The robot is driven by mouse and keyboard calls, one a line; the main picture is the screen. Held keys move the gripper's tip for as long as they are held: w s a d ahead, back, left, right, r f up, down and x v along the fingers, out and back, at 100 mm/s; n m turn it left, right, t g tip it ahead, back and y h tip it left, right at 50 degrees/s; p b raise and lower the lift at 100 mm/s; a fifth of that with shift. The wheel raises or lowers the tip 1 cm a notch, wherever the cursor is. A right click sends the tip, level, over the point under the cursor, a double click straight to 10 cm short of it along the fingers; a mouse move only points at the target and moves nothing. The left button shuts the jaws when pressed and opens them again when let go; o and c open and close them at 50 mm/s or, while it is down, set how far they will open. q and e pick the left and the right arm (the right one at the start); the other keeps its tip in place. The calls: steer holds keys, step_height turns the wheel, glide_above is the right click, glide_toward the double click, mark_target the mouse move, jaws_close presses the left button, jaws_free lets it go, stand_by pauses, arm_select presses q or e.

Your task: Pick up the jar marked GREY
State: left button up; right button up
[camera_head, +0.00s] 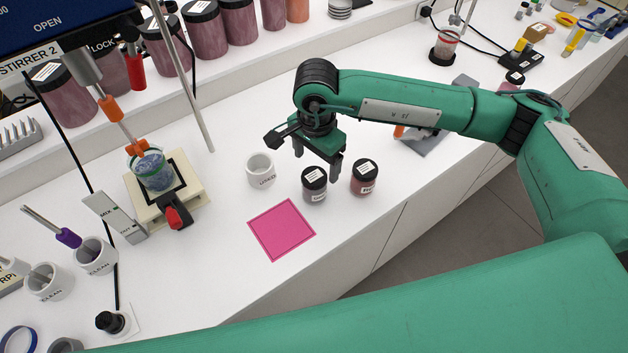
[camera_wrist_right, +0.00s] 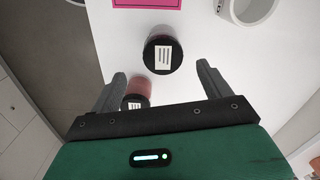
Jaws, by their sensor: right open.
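The grey jar (camera_head: 315,190), dark-lidded with a pale label on its lid, stands upright on the white bench beside the pink mat. The lettering on its front is too small to read surely. A similar jar with dark red contents (camera_head: 364,182) stands just to its right. My right gripper (camera_head: 319,163) is open and empty, pointing down just above and behind the grey jar. In the right wrist view, the grey jar's lid (camera_wrist_right: 163,56) lies ahead of and between the open fingertips (camera_wrist_right: 160,72). The red jar (camera_wrist_right: 136,98) shows near the left finger, partly hidden by the gripper. My left gripper is out of view.
A white cup (camera_head: 261,172) stands left of the jars. The pink mat (camera_head: 281,230) is empty. A stirrer with a beaker (camera_head: 154,172) is further left. Large pigment jars (camera_head: 200,22) line the back shelf. The bench's front edge runs close to the jars.

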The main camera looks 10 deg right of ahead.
mark_target(315, 175)
step_height(315, 175, down, 3)
steer(key=shift+r+p, duration=0.1)
steer(key=shift+p, duration=0.2)
steer(key=shift+f+p, duration=0.5)
steer(key=shift+p, duration=0.05)
step_height(315, 175, down, 4)
steer(key=shift+w+a+f+p, duration=0.1)
steer(key=shift+w+p, duration=0.05)
steer(key=shift+p, duration=0.9)
steer(key=shift+f, duration=0.15)
steer(key=c, duration=1)
steer(key=shift+c, duration=0.6)
